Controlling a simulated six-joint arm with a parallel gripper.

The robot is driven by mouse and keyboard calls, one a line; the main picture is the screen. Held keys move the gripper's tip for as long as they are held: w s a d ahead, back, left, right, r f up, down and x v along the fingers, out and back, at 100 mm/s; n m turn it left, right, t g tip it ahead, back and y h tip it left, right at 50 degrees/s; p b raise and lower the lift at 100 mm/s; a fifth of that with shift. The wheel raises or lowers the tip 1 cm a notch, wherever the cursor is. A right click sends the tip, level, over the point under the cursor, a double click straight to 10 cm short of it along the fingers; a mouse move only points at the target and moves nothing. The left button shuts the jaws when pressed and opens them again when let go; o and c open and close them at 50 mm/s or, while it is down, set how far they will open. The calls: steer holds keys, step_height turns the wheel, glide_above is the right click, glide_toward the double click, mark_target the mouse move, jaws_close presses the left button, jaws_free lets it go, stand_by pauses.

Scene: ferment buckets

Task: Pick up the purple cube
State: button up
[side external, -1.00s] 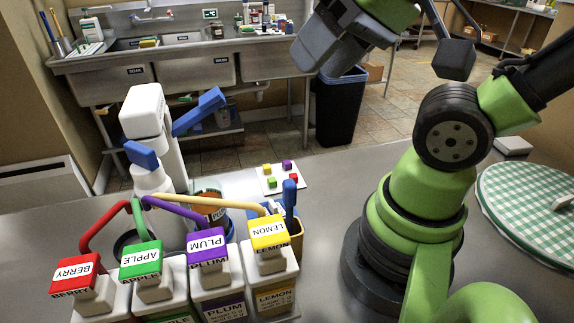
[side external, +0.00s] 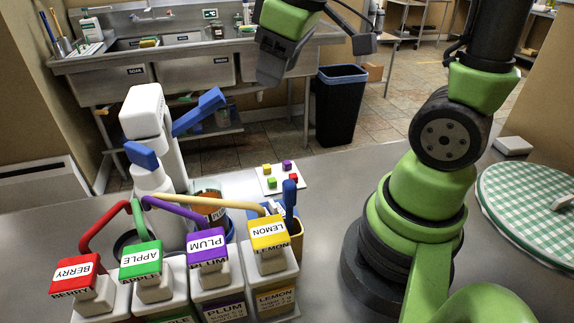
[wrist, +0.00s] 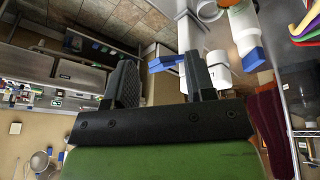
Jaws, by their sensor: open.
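The purple cube (side external: 287,164) sits at the back right of a small white board (side external: 270,184) on the steel table. Yellow, green and red cubes share the board with it. My gripper (side external: 268,82) is raised above and behind the board, in front of the sinks, well clear of the cube. In the wrist view my gripper (wrist: 160,85) shows two dark fingers apart with nothing between them. The purple cube is not visible in the wrist view.
Table between board and my base is clear.

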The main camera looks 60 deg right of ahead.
steer(key=w+d+f+n+g, duration=0.2)
steer(key=w+d+f+n, duration=0.15)
steer(key=f, duration=0.25)
steer(key=n+g, duration=0.3)
steer(key=n, duration=0.3)
glide_above(287, 162)
steer(key=shift+h, duration=0.4)
step_height(287, 162, down, 13)
steer(key=shift+w+a, duration=0.1)
steer(key=shift+a, duration=0.05)
step_height(287, 162, down, 7)
steer(key=shift+f, duration=0.2)
jaws_close()
